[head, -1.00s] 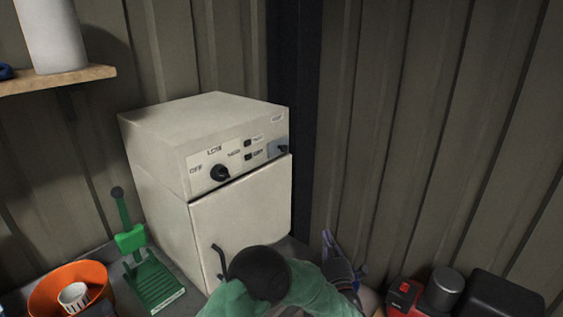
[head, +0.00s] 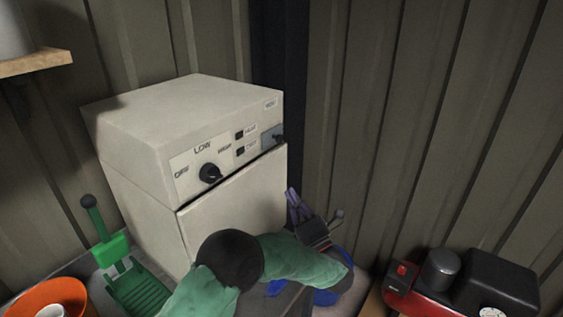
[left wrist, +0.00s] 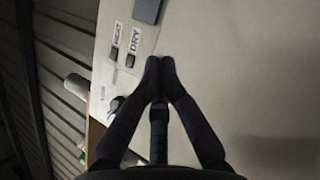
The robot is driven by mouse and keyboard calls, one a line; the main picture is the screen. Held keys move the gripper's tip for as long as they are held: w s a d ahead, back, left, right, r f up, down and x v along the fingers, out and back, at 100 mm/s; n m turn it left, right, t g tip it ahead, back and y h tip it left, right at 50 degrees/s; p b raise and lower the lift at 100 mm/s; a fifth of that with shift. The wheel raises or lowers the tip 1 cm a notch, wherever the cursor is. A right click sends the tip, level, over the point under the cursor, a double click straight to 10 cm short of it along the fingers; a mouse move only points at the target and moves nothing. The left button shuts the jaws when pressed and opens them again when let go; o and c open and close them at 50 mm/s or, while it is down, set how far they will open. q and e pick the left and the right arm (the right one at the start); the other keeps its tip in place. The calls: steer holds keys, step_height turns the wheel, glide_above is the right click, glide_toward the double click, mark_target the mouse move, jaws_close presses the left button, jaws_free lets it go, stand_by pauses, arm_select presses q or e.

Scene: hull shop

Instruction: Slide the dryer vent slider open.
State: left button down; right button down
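The dryer is a cream cabinet (head: 235,205) in the corner in the head view. Its panel has a black dial (head: 210,173), two small dark buttons and, at the right end, a grey vent slider plate (head: 266,137) with a dark knob (head: 279,138). In the left wrist view, part of the grey plate (left wrist: 147,10) shows at the top edge. My left gripper (head: 293,194) is below and slightly right of the slider, apart from it. Its dark fingertips (left wrist: 160,64) meet in the wrist view with nothing seen between them. My right gripper is out of view.
A green tool with a lever (head: 115,250) and an orange bowl (head: 20,299) stand left of the dryer. A red and black machine (head: 430,280) is at the right. A wooden shelf (head: 35,64) hangs upper left. Ribbed walls close the corner.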

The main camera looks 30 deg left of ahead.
mark_target(280, 137)
arm_select(q)
steer(key=x, duration=0.4)
steer(key=w+d+x, duration=0.1)
steer(key=x, duration=0.3)
steer(key=r+x, duration=0.1)
steer(key=x, duration=0.3)
steer(key=shift+w+d+p, duration=0.15)
steer(key=shift+p, duration=0.15)
steer(key=shift+w+r, duration=0.4)
steer(key=shift+r, duration=0.1)
steer(key=shift+r+b, duration=0.35)
steer(key=shift+b, duration=0.05)
step_height(280, 137, up, 5)
steer(key=b, duration=0.2)
steer(key=shift+f+b, duration=0.15)
steer(key=shift+b, duration=0.15)
steer(key=shift+r, duration=0.3)
